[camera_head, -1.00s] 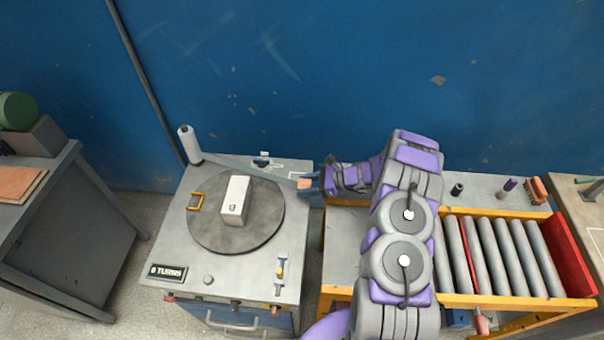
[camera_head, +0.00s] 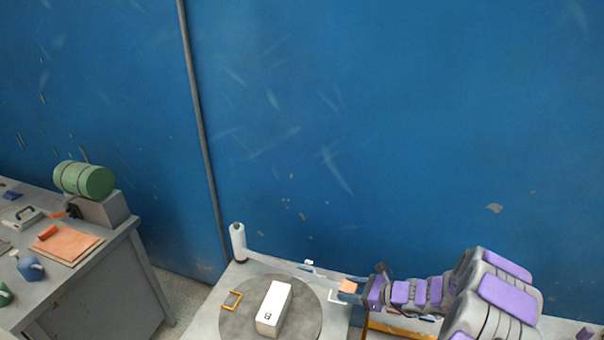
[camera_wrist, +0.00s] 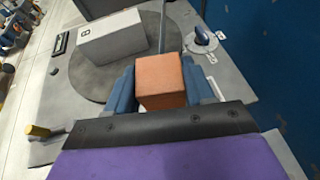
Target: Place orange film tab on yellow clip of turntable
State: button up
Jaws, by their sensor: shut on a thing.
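My gripper (camera_wrist: 163,88) is shut on the orange film tab (camera_wrist: 160,78), a block between its blue fingers in the wrist view. The tab (camera_head: 347,286) also shows in the head view, at the back right of the turntable and apart from it. A pale film strip (camera_head: 285,267) runs from the upright white roll (camera_head: 238,242) toward the tab. The grey round turntable (camera_head: 310,310) carries a white box (camera_head: 275,303). The yellow clip (camera_head: 232,300) is at the turntable's left edge, across from my gripper. I cannot make out the clip in the wrist view.
A grey bench (camera_head: 115,240) with a green drum (camera_head: 84,180) is at left. The blue wall (camera_head: 400,130) rises behind.

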jog(key=w+a+r+m+t+h, duration=0.1)
jog(key=w+r+m+t+h, duration=0.15)
jog(key=r, duration=0.55)
jog(key=w+r+m+t+h, duration=0.15)
jog(key=w+r, duration=0.25)
jog(key=r, duration=0.4)
jog(key=s+r+m+t+h, duration=0.2)
jog(key=s+r+m+h, duration=0.1)
jog(key=r, duration=0.8)
jog(key=shift+s+a+r+m+h+b, duration=0.2)
jog(key=shift+s+r+m+h+b, duration=0.2)
jog(key=shift+s+m, duration=0.75)
